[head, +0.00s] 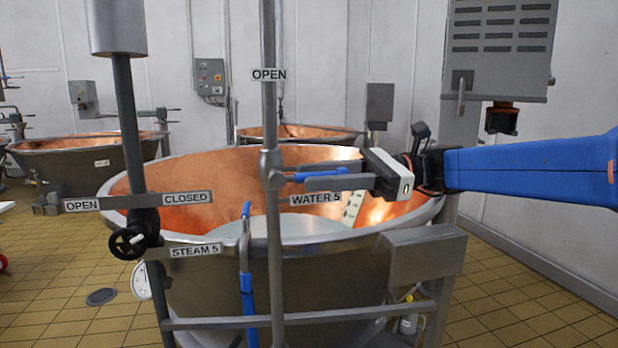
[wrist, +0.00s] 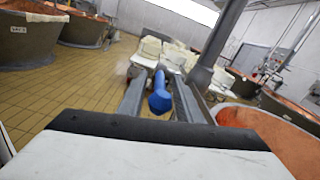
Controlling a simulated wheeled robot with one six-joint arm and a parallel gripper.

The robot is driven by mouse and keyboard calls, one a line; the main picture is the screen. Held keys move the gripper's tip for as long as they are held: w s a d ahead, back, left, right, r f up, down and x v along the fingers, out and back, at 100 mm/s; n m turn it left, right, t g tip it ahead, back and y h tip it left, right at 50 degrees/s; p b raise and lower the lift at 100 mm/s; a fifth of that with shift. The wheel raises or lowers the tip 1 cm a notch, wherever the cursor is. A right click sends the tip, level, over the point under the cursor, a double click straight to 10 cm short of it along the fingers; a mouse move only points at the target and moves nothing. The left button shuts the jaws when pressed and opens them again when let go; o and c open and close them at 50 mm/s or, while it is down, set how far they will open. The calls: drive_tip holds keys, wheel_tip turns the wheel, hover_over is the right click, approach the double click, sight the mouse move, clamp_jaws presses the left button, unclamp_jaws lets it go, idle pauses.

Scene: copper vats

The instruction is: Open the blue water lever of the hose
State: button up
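The blue water lever (head: 312,175) sticks out roughly level to the right from its valve on the upright pipe (head: 270,220). A WATER 5 label (head: 315,198) is just below it, and an OPEN sign (head: 269,75) is higher on the pipe. My gripper (head: 308,177) reaches in from the right with its fingers along the lever. In the wrist view the lever's blue end (wrist: 160,99) lies between the two fingers (wrist: 159,78), with a gap on each side. The gripper looks open around the lever, not clamped. The blue hose (head: 248,295) hangs left of the pipe.
A large copper vat (head: 215,175) stands behind the pipe. A steam post with a black handwheel (head: 130,241) and OPEN and CLOSED signs is at left. A grey box (head: 424,252) is below my arm. Tiled floor is free at lower right.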

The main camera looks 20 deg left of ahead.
drive_tip(key=shift+x, duration=1)
clamp_jaws()
